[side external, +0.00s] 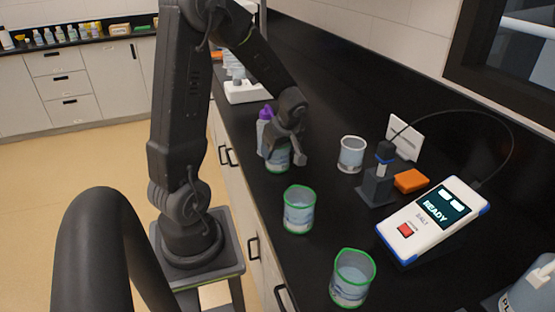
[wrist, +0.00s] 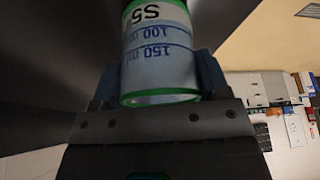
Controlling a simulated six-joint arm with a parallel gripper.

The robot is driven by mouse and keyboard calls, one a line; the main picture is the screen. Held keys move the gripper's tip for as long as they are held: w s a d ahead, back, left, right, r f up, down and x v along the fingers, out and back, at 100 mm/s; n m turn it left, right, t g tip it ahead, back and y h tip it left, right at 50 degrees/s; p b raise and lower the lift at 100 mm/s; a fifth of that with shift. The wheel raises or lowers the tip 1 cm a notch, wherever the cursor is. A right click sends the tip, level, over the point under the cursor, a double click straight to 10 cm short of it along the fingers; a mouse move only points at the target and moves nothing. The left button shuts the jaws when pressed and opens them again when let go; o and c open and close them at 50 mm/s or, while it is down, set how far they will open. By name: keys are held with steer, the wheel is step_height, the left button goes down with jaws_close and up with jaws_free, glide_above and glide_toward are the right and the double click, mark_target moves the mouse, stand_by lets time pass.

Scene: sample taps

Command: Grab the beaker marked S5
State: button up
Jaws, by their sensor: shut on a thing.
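The beaker marked S5 (wrist: 158,62) fills the middle of the wrist view, with a green rim and "100" and "150 ml" marks. It also shows partly in the side external view (side external: 278,160), mostly hidden behind my gripper (side external: 287,147). In the wrist view the fingers of my gripper (wrist: 160,80) press on the beaker from both sides, shut on it. I cannot tell whether its base touches the counter. Two more green-rimmed beakers with liquid stand nearer the camera, one in the middle (side external: 299,212) and one in front (side external: 352,280); their labels are not readable.
A purple-capped bottle (side external: 264,138) stands just left of the held beaker. A pale-rimmed beaker (side external: 352,155) is to the right. Beyond are a probe in a dark holder (side external: 377,185), an orange block (side external: 411,181) and a meter reading READY (side external: 430,220). The black counter (side external: 320,180) is clear between them.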

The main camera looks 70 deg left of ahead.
steer(key=shift+c, duration=1)
steer(key=shift+r, duration=0.2)
